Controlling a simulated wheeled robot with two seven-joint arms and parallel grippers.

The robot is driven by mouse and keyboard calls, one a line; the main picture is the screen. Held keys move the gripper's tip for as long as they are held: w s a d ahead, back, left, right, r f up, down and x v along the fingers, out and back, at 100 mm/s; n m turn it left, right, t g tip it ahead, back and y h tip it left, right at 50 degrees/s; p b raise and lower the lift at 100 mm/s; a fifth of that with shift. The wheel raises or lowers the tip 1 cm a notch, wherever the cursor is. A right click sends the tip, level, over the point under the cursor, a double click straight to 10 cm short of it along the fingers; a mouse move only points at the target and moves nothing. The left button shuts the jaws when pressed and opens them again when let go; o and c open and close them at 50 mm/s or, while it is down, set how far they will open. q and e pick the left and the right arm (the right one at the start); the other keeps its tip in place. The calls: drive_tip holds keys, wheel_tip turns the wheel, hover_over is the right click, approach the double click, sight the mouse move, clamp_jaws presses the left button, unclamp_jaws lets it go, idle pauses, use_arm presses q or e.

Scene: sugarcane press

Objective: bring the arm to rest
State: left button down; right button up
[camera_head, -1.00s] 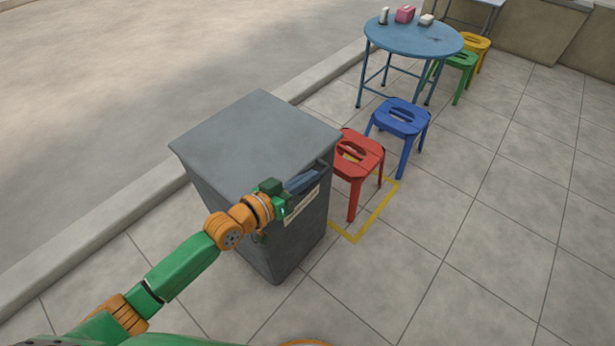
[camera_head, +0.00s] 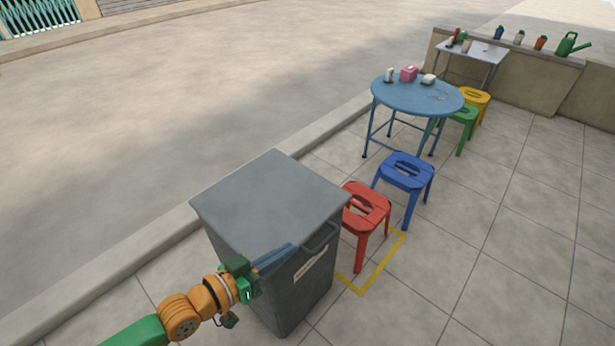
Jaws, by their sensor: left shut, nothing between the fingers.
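My left arm comes in from the lower left, green and orange. My left gripper (camera_head: 274,258) is shut and empty, its dark blue-grey fingers pointing right. In the picture it overlaps the upper front of a grey bin (camera_head: 272,200), below the lid's edge. I cannot tell whether the fingers touch the bin. The bin has a flat lid, a dark handle (camera_head: 320,237) and a pale label on its front. My right gripper is not in view.
A red stool (camera_head: 367,208) stands close right of the bin, by a yellow floor marking (camera_head: 378,274). A blue stool (camera_head: 406,172) and a round blue table (camera_head: 418,98) stand behind. Tiled floor is clear at the lower right. A kerb (camera_head: 110,268) runs along the left.

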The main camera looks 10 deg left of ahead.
use_arm(q)
drive_tip(key=s+a+f+n+g+y, duration=0.1)
drive_tip(key=s+a+f+g+y, duration=0.3)
drive_tip(key=s, duration=0.4)
drive_tip(key=s+a+f+n+g+y, duration=0.1)
drive_tip(key=s+a+f+g+y, duration=0.1)
drive_tip(key=s+f+g+y, duration=0.45)
wheel_tip(320, 180, down, 15)
drive_tip(key=s+h, duration=0.1)
drive_tip(key=s, duration=0.2)
drive_tip(key=s+a+f, duration=0.3)
drive_tip(key=s+f, duration=0.8)
wheel_tip(320, 180, up, 21)
drive_tip(key=s+p, duration=0.1)
drive_tip(key=p, duration=2)
drive_tip(key=shift+s+d+f+g, duration=0.2)
drive_tip(key=shift+s+d+g, duration=0.05)
drive_tip(key=shift+s+g, duration=0.15)
